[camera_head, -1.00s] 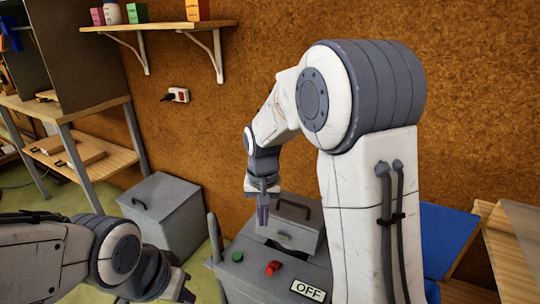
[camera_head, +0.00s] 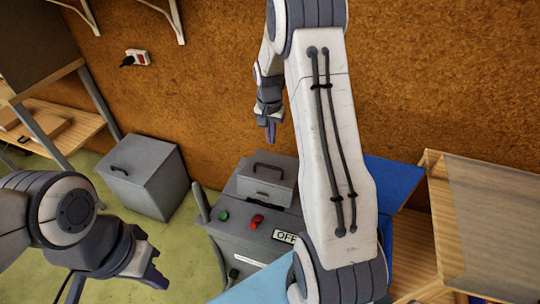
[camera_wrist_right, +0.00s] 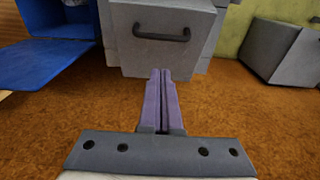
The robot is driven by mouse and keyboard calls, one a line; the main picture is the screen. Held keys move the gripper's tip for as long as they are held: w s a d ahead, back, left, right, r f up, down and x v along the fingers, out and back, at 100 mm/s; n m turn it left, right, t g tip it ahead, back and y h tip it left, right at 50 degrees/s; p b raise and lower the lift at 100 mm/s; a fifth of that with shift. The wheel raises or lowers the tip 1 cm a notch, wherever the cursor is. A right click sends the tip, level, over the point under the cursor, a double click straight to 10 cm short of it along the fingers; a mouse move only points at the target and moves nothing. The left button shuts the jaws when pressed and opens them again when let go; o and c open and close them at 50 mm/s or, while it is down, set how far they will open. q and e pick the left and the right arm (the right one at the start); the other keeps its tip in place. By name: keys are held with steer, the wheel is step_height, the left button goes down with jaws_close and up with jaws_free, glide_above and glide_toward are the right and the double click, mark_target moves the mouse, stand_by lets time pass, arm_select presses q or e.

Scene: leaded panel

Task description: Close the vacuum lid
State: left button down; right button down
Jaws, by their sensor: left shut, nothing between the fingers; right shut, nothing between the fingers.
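The grey vacuum (camera_head: 236,240) stands by the cork wall with a green button, a red button and an OFF label on top. Its box-like lid (camera_head: 283,192) has a dark handle (camera_head: 270,168). In the right wrist view the lid (camera_wrist_right: 150,55) and handle (camera_wrist_right: 162,34) are ahead of my fingertips. I cannot tell how far open the lid is. My right gripper (camera_head: 271,133) is shut and empty, pointing down, above the lid in the picture and apparently apart from it. It also shows in the right wrist view (camera_wrist_right: 161,75). My left gripper (camera_head: 155,278) is shut and empty at lower left.
A grey bin (camera_head: 145,180) with a handle stands left of the vacuum. A blue panel (camera_head: 395,185) and wooden shelving (camera_head: 470,200) are at the right. Green floor lies between left shelf and bin.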

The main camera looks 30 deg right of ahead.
mark_target(265, 183)
steer(key=f, duration=0.7)
steer(key=shift+s+a+f+p, duration=0.15)
steer(key=shift+s+a+p, duration=0.2)
steer(key=shift+s+p, duration=0.05)
steer(key=shift+s+a+f, duration=0.15)
steer(key=shift+a+f, duration=0.05)
steer(key=shift+f, duration=0.3)
arm_select(q)
steer(key=shift+r, duration=0.55)
